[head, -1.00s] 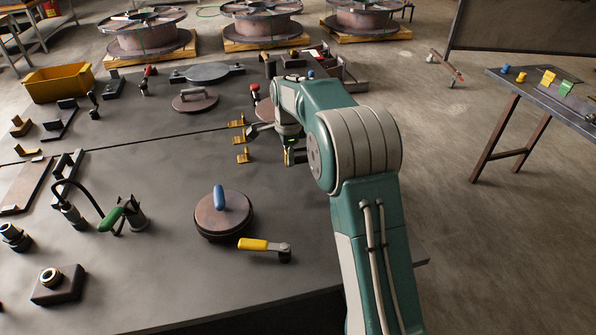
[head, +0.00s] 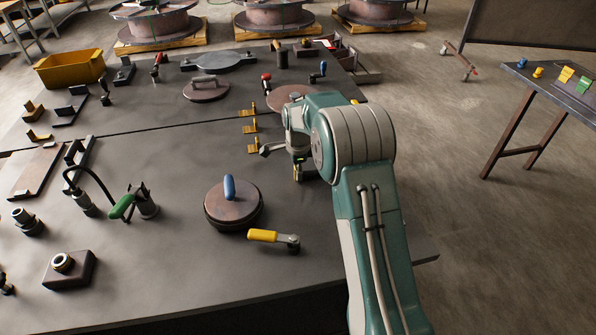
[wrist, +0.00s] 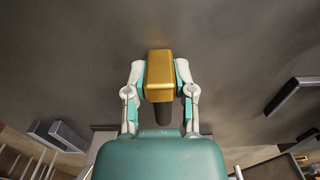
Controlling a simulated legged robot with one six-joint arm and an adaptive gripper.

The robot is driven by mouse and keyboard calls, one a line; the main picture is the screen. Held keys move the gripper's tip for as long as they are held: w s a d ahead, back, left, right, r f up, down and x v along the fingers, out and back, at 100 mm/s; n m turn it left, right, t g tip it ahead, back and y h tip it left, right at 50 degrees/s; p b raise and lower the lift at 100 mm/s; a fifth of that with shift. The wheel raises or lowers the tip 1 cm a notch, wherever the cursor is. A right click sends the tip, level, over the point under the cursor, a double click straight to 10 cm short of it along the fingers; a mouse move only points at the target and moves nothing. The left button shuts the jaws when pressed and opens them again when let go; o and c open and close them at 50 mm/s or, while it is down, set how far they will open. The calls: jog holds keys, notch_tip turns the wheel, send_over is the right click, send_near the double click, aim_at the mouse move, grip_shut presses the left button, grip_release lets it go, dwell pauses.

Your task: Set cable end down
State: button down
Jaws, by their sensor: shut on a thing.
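The cable end shows in the wrist view as a gold block (wrist: 159,78) with a short dark round stub. My gripper (wrist: 160,72) is shut on it, one finger at each side. In the head view my gripper (head: 298,176) hangs fingers down over the right part of the grey bench (head: 165,170). Only a small yellowish bit shows between the fingers there. I cannot tell whether the cable end touches the bench top.
A round plate with a blue handle (head: 232,208) and a yellow-handled crank (head: 275,238) lie nearer, left of my arm. Several yellow brackets (head: 250,128) and a brown disc (head: 293,97) stand farther back. Bare bench lies left of my gripper.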

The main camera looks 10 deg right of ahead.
jog(key=shift+a+f, duration=0.1)
jog(key=shift+c, duration=2.2)
grip_release()
notch_tip(320, 180, up, 12)
jog(key=s+r+n+t, duration=0.1)
jog(key=s+r+n, duration=0.3)
jog(key=s+r, duration=0.35)
jog(key=s+r+n+t, duration=0.2)
jog(key=s+r+n, duration=0.35)
jog(key=s, duration=0.45)
jog(key=s+f+n+t, duration=0.2)
jog(key=s+n, duration=0.6)
jog(key=s, duration=1.1)
jog(key=shift+s+f+t, duration=0.3)
jog(key=shift+s+f, duration=0.05)
